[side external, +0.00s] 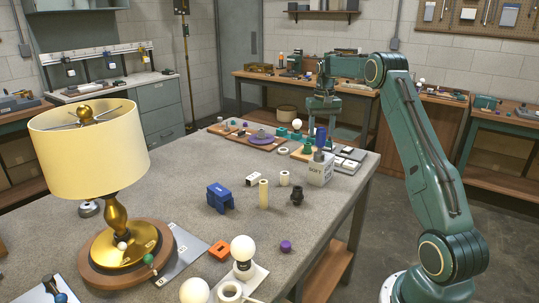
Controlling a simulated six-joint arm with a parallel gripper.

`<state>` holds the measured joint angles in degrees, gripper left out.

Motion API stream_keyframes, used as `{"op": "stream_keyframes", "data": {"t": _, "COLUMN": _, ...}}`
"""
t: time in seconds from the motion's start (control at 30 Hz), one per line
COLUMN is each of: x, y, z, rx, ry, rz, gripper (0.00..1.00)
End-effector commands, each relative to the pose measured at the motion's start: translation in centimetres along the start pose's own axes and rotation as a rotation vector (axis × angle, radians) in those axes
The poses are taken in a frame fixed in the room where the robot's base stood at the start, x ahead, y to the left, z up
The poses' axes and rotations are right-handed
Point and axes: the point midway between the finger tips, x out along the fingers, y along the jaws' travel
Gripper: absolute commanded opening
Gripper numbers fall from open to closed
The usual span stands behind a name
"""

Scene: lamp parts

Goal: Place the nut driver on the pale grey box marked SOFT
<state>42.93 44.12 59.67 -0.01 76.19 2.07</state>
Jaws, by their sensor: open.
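The pale grey box (320,173) marked SOFT stands near the right edge of the grey table. A blue upright piece (320,137), which looks like the nut driver's handle, shows directly above the box with a grey part below it. It appears to stand on the box, but the contact is too small to be sure. My gripper (321,116) is open, pointing down, just above the blue piece in the picture. Its fingertips are small, and I cannot tell whether they touch or surround the handle.
A lamp with a cream shade (88,142) stands at the left. A blue block (226,198), cream cylinder (264,194), black fitting (297,195), orange block (222,250) and bulb (243,249) lie on the near table. Small parts crowd trays behind the box. The table's centre left is clear.

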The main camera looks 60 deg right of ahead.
Motion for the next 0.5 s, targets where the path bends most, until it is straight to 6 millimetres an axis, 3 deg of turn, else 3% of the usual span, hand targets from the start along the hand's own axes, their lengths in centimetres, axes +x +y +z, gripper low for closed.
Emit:
{"op": "stream_keyframes", "data": {"t": 0.2, "x": -3.6, "y": 0.0, "z": 0.0, "rx": 0.0, "ry": 0.003, "rz": 0.0, "gripper": 0.54}}
{"op": "stream_keyframes", "data": {"t": 0.5, "x": -7.5, "y": 0.0, "z": -0.1, "rx": 0.0, "ry": 0.001, "rz": 0.0, "gripper": 0.54}}
